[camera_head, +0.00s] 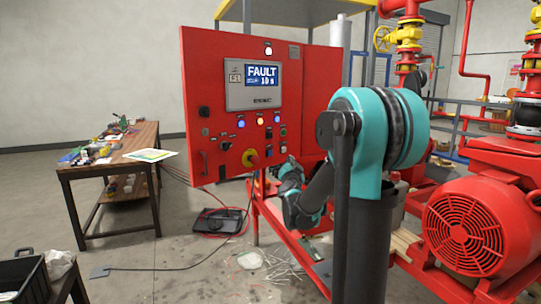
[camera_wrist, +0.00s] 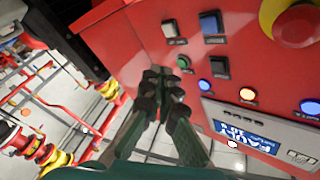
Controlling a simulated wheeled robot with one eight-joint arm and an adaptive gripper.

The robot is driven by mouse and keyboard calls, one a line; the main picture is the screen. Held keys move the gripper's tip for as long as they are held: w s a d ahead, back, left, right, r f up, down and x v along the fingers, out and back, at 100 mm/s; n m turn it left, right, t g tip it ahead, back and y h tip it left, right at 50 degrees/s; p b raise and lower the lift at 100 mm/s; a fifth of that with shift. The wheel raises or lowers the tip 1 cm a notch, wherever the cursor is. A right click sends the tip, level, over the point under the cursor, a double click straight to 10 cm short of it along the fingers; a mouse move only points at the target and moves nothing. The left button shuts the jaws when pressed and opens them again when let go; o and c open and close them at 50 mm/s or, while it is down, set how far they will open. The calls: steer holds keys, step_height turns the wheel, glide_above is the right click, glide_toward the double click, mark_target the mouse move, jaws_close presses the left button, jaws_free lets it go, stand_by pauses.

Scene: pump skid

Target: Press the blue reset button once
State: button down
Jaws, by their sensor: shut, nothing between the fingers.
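The red control panel (camera_head: 205,70) faces me with a FAULT screen (camera_head: 262,75). In the wrist view it appears turned over, and a square blue button (camera_wrist: 210,23) sits near the top, between a white button (camera_wrist: 169,28) and the red emergency stop (camera_wrist: 298,22) on its yellow base. The labels are too small to read. My gripper (camera_wrist: 160,73) is shut and empty; its dark fingertips are in front of the panel, below and left of the blue button in the wrist view. Contact cannot be told. In the head view my gripper (camera_head: 287,163) is at the panel's lower right, partly hidden by my arm.
A green button (camera_wrist: 183,62) is close to my fingertips. A red pump motor (camera_head: 465,230) stands at the right, a cluttered workbench (camera_head: 110,165) at the left. Cables lie on the floor.

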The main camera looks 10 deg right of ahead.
mark_target(270, 153)
steer(key=shift+w, duration=0.1)
steer(key=shift+w+a, duration=0.85)
steer(key=shift+w, duration=0.35)
steer(key=shift+w+a, duration=0.8)
steer(key=shift+w, duration=0.35)
steer(key=shift+w+a, duration=0.85)
steer(key=shift+w, duration=0.35)
steer(key=shift+w+a, duration=0.1)
steer(key=shift+w+a, duration=0.15)
steer(key=shift+w, duration=0.1)
steer(key=shift+w+a, duration=0.25)
steer(key=shift+w, duration=0.1)
steer(key=shift+s, duration=0.1)
steer(key=shift+s+d, duration=0.5)
steer(key=shift+s, duration=0.1)
